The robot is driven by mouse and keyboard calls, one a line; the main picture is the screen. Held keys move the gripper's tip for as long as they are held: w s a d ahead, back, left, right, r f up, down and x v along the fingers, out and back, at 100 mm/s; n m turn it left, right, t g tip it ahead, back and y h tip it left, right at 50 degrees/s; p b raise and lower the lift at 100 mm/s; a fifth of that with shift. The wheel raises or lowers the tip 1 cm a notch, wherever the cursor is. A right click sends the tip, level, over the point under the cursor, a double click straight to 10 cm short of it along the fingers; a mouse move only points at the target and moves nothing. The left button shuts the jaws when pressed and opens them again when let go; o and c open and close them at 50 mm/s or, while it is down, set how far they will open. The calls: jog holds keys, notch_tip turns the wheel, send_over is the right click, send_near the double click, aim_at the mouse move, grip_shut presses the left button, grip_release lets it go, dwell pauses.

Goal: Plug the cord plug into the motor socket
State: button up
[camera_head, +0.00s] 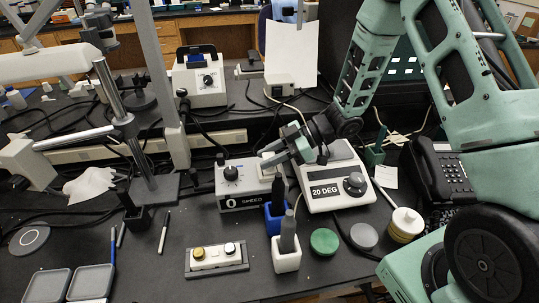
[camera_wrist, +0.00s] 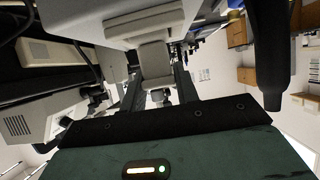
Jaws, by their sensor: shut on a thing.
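The pale motor control box (camera_head: 243,185), marked SPEED and with a black knob, stands on the dark bench. My gripper (camera_head: 268,160) reaches in from the right, just above the box's right part. In the wrist view, my gripper (camera_wrist: 157,78) is shut on a pale grey block, apparently the cord plug (camera_wrist: 155,60). The plug lies right against a larger pale body (camera_wrist: 145,27), probably the motor box. I cannot tell whether the plug is in the socket. The socket itself is hidden, and the plug is hard to make out in the head view.
A blue holder (camera_head: 274,222) with a dark handpiece stands close in front of the box. A white holder (camera_head: 286,261) with a grey handpiece is nearer. The 20 DEG unit (camera_head: 325,196) is directly right. A two-knob panel (camera_head: 216,258) lies in front.

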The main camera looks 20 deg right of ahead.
jog(key=o, duration=1.2)
jog(key=v, duration=1.7)
jog(key=w+a+r+m+t+h, duration=0.2)
jog(key=w+a+r+t+h, duration=0.15)
jog(key=a, duration=0.35)
jog(key=w+a+r+m+t+h, duration=0.2)
jog(key=w+a+m+h, duration=0.15)
jog(key=a, duration=0.35)
jog(key=s+a+m+g+h, duration=0.1)
jog(key=s+a+g, duration=0.1)
jog(key=s, duration=0.8)
jog(key=s+a+g+h, duration=0.2)
jog(key=s+a+g, duration=0.1)
jog(key=s, duration=0.7)
jog(key=s+a+m+g+h, duration=0.1)
jog(key=s+a+g+h, duration=0.1)
jog(key=s, duration=0.9)
jog(key=shift+s+a+f+m+g+b, duration=0.1)
jog(key=shift+a+f+m+g+b, duration=0.05)
jog(key=shift+f+m+g+b, duration=0.25)
